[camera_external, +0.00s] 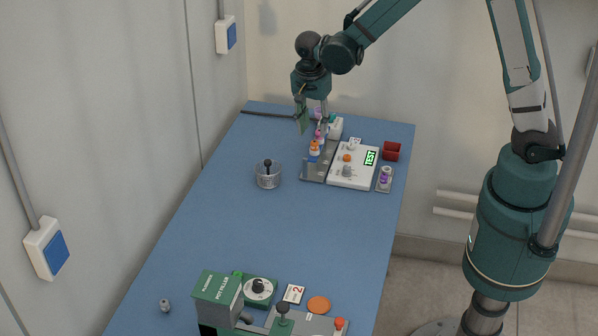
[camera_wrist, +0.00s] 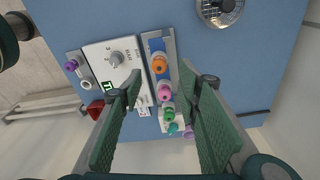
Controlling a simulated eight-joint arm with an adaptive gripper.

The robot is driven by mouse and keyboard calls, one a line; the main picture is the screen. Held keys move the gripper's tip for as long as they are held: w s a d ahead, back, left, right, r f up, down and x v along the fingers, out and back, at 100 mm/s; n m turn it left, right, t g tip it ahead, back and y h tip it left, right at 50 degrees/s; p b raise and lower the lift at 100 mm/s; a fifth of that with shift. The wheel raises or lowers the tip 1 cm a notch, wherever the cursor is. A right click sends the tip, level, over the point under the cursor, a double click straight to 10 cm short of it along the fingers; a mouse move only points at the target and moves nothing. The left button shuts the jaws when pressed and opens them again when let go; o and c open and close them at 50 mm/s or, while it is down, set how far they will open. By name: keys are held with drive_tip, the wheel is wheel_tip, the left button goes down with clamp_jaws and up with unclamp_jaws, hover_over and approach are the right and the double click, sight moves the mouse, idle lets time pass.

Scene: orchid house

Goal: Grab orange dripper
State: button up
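The orange dripper (camera_external: 314,147) stands in a grey metal rack (camera_external: 316,172) on the blue table, at the near end of a row of coloured drippers. It also shows in the wrist view (camera_wrist: 159,65), beyond the fingertips. My gripper (camera_external: 312,114) points down above the far end of the rack. In the wrist view my gripper (camera_wrist: 167,82) is open, with its two green fingers wide apart on either side of the row. Nothing is held between them.
A pink dripper (camera_wrist: 163,91) and a green one (camera_wrist: 168,112) stand close beside the orange one. The table's middle is clear.

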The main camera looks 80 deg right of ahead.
sight(314, 143)
drive_tip(key=shift+f, duration=0.5)
drive_tip(key=shift+f, duration=0.1)
drive_tip(key=shift+s+d+f, duration=0.1)
drive_tip(key=shift+f, duration=1.15)
drive_tip(key=shift+d+f, duration=0.1)
drive_tip(key=shift+f, duration=1.15)
drive_tip(key=c, duration=0.8)
